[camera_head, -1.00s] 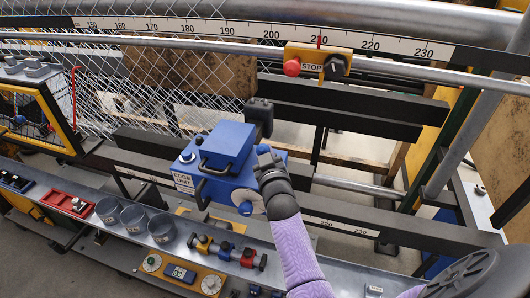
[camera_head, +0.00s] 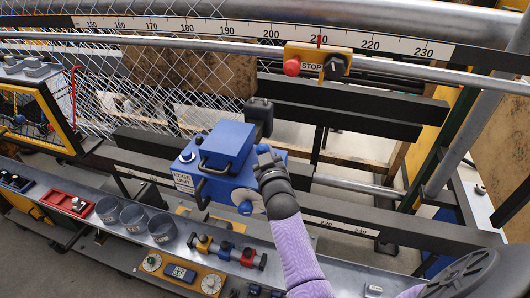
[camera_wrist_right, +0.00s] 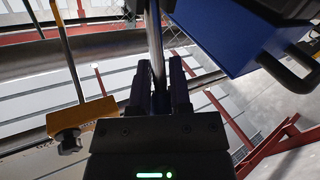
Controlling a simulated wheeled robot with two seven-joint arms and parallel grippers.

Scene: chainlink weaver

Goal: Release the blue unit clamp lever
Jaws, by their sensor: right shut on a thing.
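The blue edge unit (camera_head: 228,145) sits on the rail at the middle of the head view, with black handles and a label on its left face. It also fills the upper right of the right wrist view (camera_wrist_right: 225,35). My right gripper (camera_head: 266,158) is at the unit's right side. In the wrist view its two dark fingers (camera_wrist_right: 160,85) are shut on an upright metal rod, which seems to be the clamp lever (camera_wrist_right: 156,40). In the head view the gripper hides the lever, so its angle is unclear there. My left gripper is not in view.
A yellow stop box (camera_head: 318,62) with a red button hangs on the upper rail. Chain-link mesh (camera_head: 130,80) stands behind, at upper left.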

